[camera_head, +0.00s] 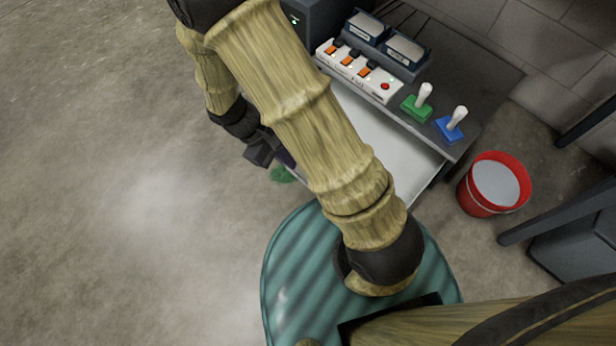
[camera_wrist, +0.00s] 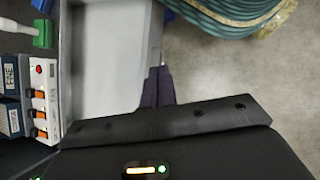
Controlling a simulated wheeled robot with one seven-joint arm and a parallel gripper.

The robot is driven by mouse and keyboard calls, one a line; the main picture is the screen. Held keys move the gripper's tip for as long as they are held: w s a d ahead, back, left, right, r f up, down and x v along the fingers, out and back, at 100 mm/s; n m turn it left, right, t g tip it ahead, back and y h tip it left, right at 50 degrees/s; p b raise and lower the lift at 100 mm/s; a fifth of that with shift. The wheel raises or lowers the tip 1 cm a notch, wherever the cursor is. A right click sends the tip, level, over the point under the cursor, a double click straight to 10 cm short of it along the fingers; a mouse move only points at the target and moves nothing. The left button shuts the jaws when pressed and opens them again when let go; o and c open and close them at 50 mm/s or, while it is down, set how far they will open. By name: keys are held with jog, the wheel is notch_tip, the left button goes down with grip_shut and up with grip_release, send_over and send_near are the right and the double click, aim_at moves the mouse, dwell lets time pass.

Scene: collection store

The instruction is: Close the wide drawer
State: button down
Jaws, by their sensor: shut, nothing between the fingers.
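The wide drawer (camera_head: 395,140) is pulled out from under the grey workbench top, and its pale inside looks empty. My arm hides part of it in the head view. In the wrist view the drawer (camera_wrist: 108,60) fills the upper left, with its front edge on the right. My gripper (camera_head: 285,158) is at the drawer's front side, partly hidden by my arm. In the wrist view the dark purple fingers of my gripper (camera_wrist: 157,85) are together and empty beside the front edge. I cannot tell whether they touch it.
A white switch panel (camera_head: 358,72), a green-based joystick (camera_head: 417,106) and a blue-based one (camera_head: 451,127) stand on the bench top (camera_head: 480,85). A red bucket (camera_head: 480,195) stands on the floor to the right. The floor to the left is clear.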

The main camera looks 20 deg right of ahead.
jog(key=s+a+f+n+t+h+b, duration=0.1)
jog(key=f+n+t+h, duration=0.4)
jog(key=f, duration=0.5)
jog(key=s+a+f+n+t+h+b, duration=0.2)
jog(key=a+f+n+t+h+b, duration=0.1)
jog(key=f+n+t, duration=0.4)
notch_tip(320, 180, down, 4)
jog(key=a+n+h, duration=0.1)
jog(key=a+n, duration=0.1)
jog(key=shift+s+f+n+h, duration=0.15)
jog(key=shift+n+h, duration=0.25)
jog(key=b+x, duration=0.7)
jog(key=x, duration=0.7)
jog(key=shift+a, duration=0.15)
